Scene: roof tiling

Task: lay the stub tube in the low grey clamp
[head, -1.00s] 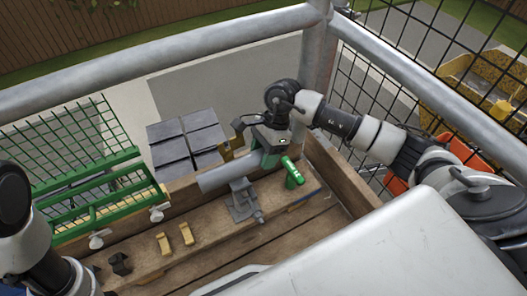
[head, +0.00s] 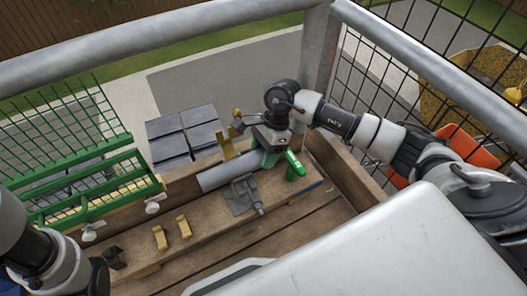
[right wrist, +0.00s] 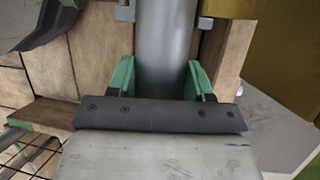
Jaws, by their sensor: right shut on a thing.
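The stub tube (head: 220,175) is a smooth grey cylinder, lying roughly level in the head view. My right gripper (head: 268,158) is shut on its right part. In the right wrist view the tube (right wrist: 166,45) runs between the green fingers of my right gripper (right wrist: 163,80). The low grey clamp (head: 243,194) sits on the wooden plank just in front of the tube, its upper part close below the tube's front edge. I cannot tell whether they touch. My left arm shows at the lower left, but its gripper is out of view.
A green upright piece (head: 294,164) stands right of the clamp. Dark tiles (head: 185,135) are stacked behind the plank, beside a brass-coloured bracket (head: 228,147). Two small yellowish blocks (head: 160,238) and a dark fitting (head: 113,258) lie on the left. Metal rails surround the platform.

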